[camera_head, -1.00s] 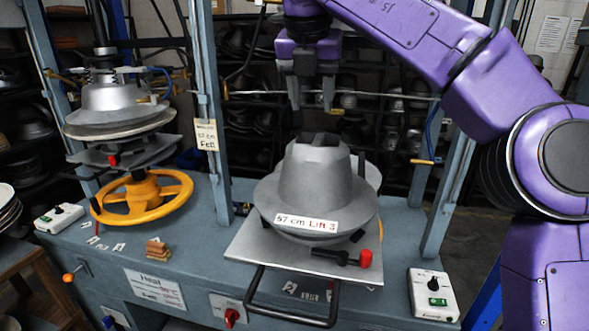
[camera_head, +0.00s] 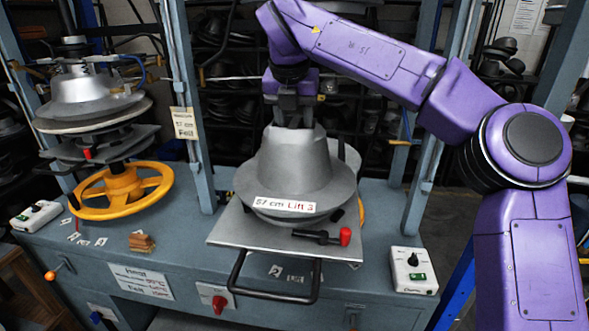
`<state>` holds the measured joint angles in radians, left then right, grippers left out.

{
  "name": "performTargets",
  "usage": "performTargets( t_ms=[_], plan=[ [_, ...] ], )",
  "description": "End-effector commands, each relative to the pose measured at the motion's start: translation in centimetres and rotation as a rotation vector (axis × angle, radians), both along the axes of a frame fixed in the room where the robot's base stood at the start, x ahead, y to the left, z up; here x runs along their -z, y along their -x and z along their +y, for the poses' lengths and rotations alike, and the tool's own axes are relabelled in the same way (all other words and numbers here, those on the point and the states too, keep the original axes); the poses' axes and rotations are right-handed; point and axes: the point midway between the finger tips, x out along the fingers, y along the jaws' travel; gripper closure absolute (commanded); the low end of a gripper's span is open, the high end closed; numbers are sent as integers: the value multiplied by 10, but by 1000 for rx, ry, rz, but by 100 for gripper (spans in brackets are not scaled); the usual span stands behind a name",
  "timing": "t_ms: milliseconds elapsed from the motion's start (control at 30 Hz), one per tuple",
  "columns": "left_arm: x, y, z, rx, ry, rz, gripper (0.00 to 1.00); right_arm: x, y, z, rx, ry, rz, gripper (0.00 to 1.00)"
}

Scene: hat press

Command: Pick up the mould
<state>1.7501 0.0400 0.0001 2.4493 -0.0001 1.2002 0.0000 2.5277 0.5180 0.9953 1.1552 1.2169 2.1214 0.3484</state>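The grey mould (camera_head: 290,168) is a hat-shaped metal form with a wide brim and a label reading "57 cm Lift 3". It sits upright on the square metal plate (camera_head: 225,228) of the press. My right gripper (camera_head: 294,121) points down at the top of the mould's crown, with its fingers at or in the top opening. The fingertips are hidden there, so I cannot tell whether they grip it. My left gripper is not in view.
A black handle (camera_head: 275,295) and a red-tipped lever (camera_head: 345,237) stick out at the front of the plate. A second press with a yellow wheel (camera_head: 122,190) stands left. Blue-grey posts (camera_head: 190,110) flank the mould. A control box (camera_head: 413,271) sits right.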

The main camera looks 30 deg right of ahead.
Motion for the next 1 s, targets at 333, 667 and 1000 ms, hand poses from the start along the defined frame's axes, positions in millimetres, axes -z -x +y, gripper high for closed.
performTargets(
  t_ms=[333, 667, 1000],
  plan=[
    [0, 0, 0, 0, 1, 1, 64, -1, 0, 0, -1, 1, -2, 100],
    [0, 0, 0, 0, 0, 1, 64, 0, 0, 0, -1, 2, 0, 100],
    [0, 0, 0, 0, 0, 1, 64, 0, 0, 0, -1, 2, 0, 100]
  ],
)
